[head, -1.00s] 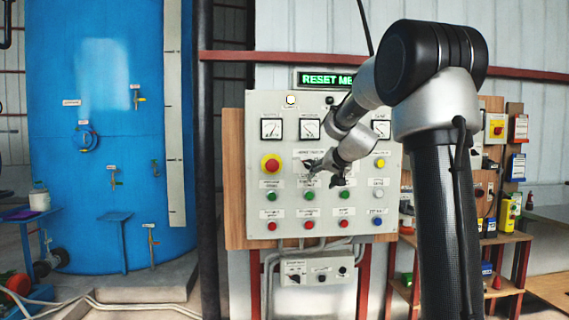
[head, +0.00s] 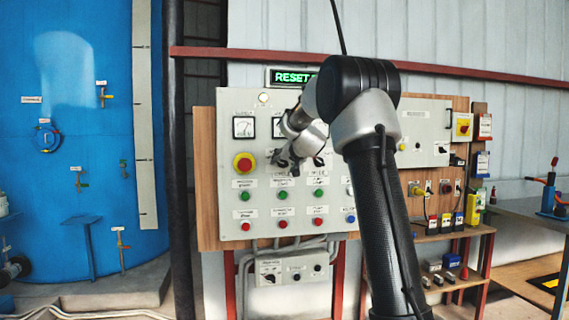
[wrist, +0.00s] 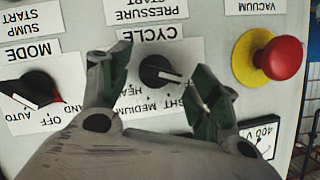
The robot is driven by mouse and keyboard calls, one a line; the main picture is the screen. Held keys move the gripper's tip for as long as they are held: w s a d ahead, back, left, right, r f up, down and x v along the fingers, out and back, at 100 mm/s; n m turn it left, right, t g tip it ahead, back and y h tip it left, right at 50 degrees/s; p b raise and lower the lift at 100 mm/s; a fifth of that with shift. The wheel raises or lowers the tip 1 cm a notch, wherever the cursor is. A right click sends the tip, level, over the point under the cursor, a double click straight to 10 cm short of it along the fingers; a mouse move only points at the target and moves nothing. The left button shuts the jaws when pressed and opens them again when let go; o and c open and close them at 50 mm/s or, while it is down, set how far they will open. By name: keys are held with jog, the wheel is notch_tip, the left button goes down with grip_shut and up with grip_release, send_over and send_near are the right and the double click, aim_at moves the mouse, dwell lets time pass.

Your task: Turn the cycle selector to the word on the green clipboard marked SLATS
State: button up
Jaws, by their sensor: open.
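The cycle selector (wrist: 160,70) is a black knob with a white pointer, under the upside-down word CYCLE in the wrist view. MEDIUM and a label starting HEA also show, partly covered. My gripper (wrist: 161,60) is open, with one finger on each side of the knob; contact cannot be told. In the head view my gripper (head: 298,160) is in front of the control panel (head: 232,110). I cannot make out a green clipboard marked SLATS.
The mode knob (wrist: 32,90) and the red emergency button (wrist: 278,58) flank the selector in the wrist view. A lit display (head: 292,77) tops the panel, partly hidden by my arm. A blue tank (head: 80,130) stands left; a cluttered shelf (head: 445,240) stands right.

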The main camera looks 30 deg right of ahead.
jog(key=c, duration=1)
jog(key=shift+s+d+f+m+t+y, duration=0.1)
jog(key=shift+m+t+y, duration=0.4)
jog(key=shift+m, duration=0.55)
jog(key=shift+w+d+m+t+y, duration=0.15)
jog(key=shift+m+t+y, duration=0.3)
jog(key=shift+m, duration=0.65)
jog(key=shift+s+d+f+m+t+y, duration=0.15)
jog(key=shift+m+t+y, duration=0.3)
jog(key=shift+m, duration=0.6)
jog(key=shift+r, duration=0.1)
jog(key=o, duration=1)
